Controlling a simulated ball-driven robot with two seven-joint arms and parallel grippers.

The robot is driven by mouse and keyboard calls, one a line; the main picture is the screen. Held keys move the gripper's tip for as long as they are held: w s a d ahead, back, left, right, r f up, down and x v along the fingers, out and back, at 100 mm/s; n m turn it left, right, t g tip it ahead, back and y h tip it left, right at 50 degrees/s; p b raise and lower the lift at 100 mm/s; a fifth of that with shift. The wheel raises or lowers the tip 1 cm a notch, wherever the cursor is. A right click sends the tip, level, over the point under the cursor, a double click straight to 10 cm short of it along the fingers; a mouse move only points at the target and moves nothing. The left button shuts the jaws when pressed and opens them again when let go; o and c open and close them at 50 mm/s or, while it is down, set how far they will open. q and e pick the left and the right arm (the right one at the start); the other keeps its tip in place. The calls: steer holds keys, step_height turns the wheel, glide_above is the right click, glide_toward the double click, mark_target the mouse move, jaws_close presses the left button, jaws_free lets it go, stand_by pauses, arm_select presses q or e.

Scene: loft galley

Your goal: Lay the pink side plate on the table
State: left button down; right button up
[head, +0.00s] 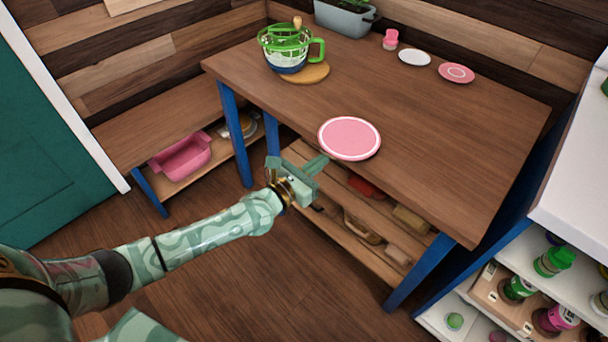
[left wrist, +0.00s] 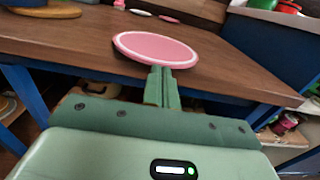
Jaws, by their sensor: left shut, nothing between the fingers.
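The pink side plate (head: 349,138) with a pale rim line lies flat at the front edge of the wooden table (head: 420,135), its near rim reaching the edge and seeming to overhang it a little. It also shows in the left wrist view (left wrist: 155,47). My left gripper (head: 322,162) is shut and empty, just in front of the plate's near rim. In the left wrist view its closed fingertips (left wrist: 160,70) overlap the rim; I cannot tell whether they touch it. My right gripper is not in view.
A white plate (head: 415,58), a smaller pink plate (head: 457,73) and a pink shaker (head: 390,40) are at the back. The table's middle is clear. A lower shelf (head: 340,225) runs below; white shelving (head: 570,190) stands right.

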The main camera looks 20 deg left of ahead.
mark_target(348, 140)
arm_select(q)
steer(key=shift+w+d, duration=0.25)
steer(key=shift+w, duration=0.35)
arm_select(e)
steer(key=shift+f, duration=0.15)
arm_select(q)
steer(key=b+x, duration=0.1)
steer(key=x, duration=0.2)
steer(key=b+x, duration=0.2)
steer(key=x, duration=0.1)
steer(key=b+x, duration=0.1)
steer(key=x, duration=0.2)
steer(key=shift+w+f, duration=0.15)
steer(key=shift+f, duration=0.2)
steer(key=shift+w+d+r, duration=0.2)
steer(key=shift+w+r, duration=0.05)
steer(key=shift+w, duration=0.1)
steer(key=shift+r, duration=0.1)
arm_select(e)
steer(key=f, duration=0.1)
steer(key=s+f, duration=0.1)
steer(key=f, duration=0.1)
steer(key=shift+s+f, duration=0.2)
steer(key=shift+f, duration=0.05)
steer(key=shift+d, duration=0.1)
